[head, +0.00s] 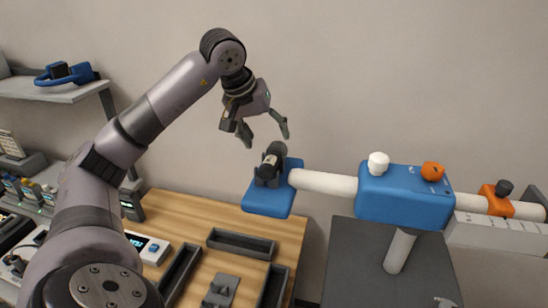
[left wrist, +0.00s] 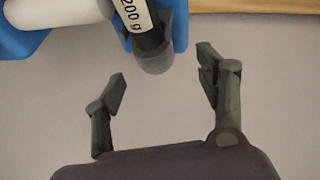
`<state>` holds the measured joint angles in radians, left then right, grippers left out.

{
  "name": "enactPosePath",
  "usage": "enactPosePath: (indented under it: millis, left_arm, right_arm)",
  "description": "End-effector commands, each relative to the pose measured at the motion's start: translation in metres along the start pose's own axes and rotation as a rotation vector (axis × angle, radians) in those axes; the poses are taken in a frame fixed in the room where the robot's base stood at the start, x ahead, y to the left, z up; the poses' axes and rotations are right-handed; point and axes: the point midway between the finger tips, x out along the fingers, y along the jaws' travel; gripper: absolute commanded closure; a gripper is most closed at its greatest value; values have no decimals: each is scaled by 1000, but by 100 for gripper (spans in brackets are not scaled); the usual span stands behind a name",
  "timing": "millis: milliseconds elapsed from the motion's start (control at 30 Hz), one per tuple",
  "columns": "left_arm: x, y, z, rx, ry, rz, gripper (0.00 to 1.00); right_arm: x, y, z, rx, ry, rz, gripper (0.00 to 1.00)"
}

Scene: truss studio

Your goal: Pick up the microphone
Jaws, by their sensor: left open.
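The microphone (head: 269,168) is dark with a rounded grey head and sits in a blue holder (head: 268,200) at the end of a white tube. In the left wrist view the microphone (left wrist: 152,58) shows a white label reading "200 g"; its lower part is cut off by the top edge. My left gripper (head: 266,138) is open and empty, just above the microphone in the head view. In the left wrist view its two fingers (left wrist: 162,75) stand apart, with the microphone's head ahead of the gap between them. My right gripper is not in view.
A blue block (head: 398,190) with white and orange knobs clamps the white tube on a post, to the right. Below is a wooden bench (head: 192,218) with dark trays (head: 240,243). A shelf (head: 62,93) with blue headphones is at upper left. The wall behind is bare.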

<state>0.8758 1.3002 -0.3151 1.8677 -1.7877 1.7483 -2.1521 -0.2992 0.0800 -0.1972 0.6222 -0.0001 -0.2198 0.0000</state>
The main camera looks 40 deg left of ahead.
Motion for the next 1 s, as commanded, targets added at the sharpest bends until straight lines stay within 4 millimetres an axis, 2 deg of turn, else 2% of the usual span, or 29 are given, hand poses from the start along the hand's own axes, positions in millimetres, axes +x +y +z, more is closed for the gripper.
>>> enactPosePath:
  millis: [133,400,700,1000]
  left_arm:
    - [11,2,1,1,-4,0,34]
    - [48,6,2,0,-3,0,34]
    - [54,6,2,1,-1,1,34]
    - [53,6,2,1,-1,1,54]
  right_arm:
    - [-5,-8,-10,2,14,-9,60]
    - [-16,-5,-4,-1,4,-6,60]
    - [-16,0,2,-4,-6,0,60]
    - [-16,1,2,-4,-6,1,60]
